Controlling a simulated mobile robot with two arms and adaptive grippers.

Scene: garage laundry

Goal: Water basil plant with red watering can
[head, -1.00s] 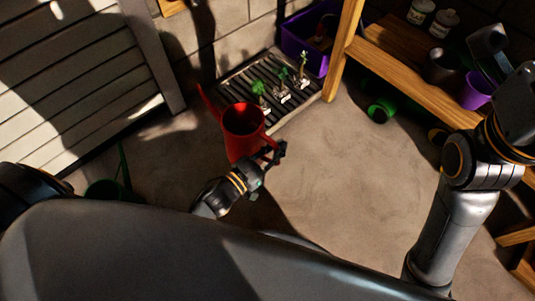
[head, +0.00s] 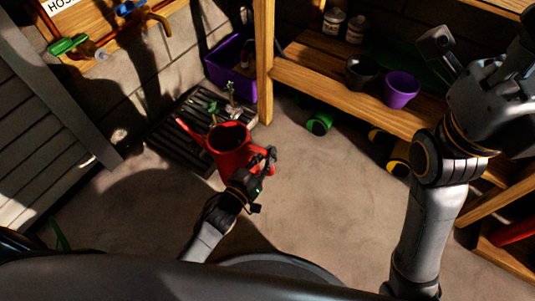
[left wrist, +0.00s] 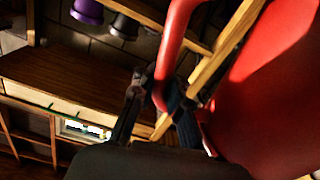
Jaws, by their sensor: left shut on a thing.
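The red watering can (head: 232,158) is held upright above the floor in the head view, its spout pointing to the upper left. My left gripper (head: 264,166) is shut on its handle at the can's right side. In the left wrist view, the handle (left wrist: 172,45) passes between the fingers of my left gripper (left wrist: 158,108). Small green plants (head: 230,90) stand on a dark slatted tray (head: 178,143) just behind the can. The can hides part of the tray. I cannot tell which plant is the basil. My right gripper (head: 445,50) shows at upper right, its jaws unclear.
A purple crate (head: 232,78) stands behind the tray. A wooden shelf (head: 350,92) with a purple pot (head: 400,89) and a dark pot (head: 361,71) is at right. A green object (head: 319,122) lies beneath it. The floor right of the can is clear.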

